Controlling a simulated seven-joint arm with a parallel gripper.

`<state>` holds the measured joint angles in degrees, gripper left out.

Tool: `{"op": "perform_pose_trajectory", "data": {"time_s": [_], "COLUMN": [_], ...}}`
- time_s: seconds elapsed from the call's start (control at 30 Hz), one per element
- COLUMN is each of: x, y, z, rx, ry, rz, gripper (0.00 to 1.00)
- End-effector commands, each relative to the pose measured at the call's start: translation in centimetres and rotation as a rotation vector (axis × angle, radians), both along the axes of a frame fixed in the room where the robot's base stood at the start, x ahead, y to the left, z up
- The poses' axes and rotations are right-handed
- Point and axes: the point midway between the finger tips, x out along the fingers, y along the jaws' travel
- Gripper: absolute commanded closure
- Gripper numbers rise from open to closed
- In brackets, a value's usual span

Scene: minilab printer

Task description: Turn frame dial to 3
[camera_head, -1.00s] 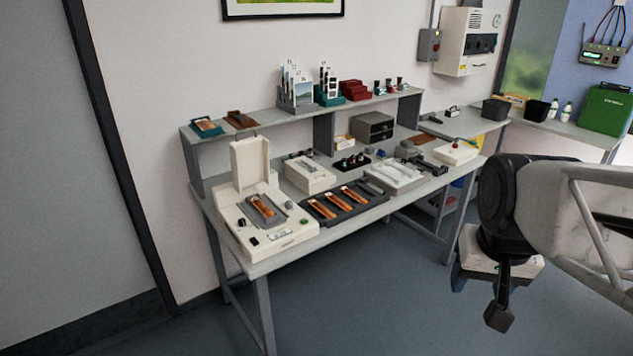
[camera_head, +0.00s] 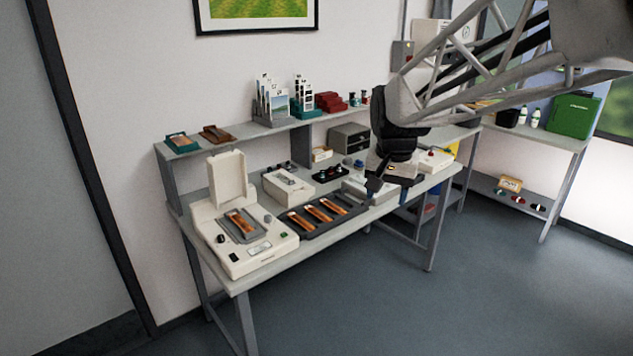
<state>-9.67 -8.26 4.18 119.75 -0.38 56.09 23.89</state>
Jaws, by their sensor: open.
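The white printer (camera_head: 258,262) stands at the left front of the bench with its lid (camera_head: 228,178) raised. An orange film strip lies in a grey holder (camera_head: 251,233) on its top. A small black knob (camera_head: 221,239) sits at its left front and a grey knob (camera_head: 268,218) at its right; which is the frame dial, and any numbers on it, are too small to tell. My gripper (camera_head: 374,188) is open, pointing down over the right part of the bench, well right of the printer. It hides part of the pale device behind it.
A dark tray (camera_head: 337,226) with several orange strips lies right of the printer, with a white box (camera_head: 287,186) behind it. A raised shelf (camera_head: 255,136) runs along the bench back, carrying racks and red boxes. Open floor lies in front.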

Motion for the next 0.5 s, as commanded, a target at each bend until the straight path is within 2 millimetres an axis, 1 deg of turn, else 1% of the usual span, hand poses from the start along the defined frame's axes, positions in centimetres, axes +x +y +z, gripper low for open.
{"op": "perform_pose_trajectory", "data": {"time_s": [0.03, 0.1, 0.37, 0.5], "x": [1.3, 2.8, 8.4, 11.3], "y": [0.7, 1.6, 5.1, 7.2], "z": [-0.2, -0.4, -1.5, -2.3], "rx": [0.001, 0.003, 0.010, 0.014], "ry": [0.005, 0.011, 0.031, 0.040], "rz": [-0.006, -0.019, -0.064, -0.088], "gripper": [0.43, 0.43, 0.43, 0.43]}}
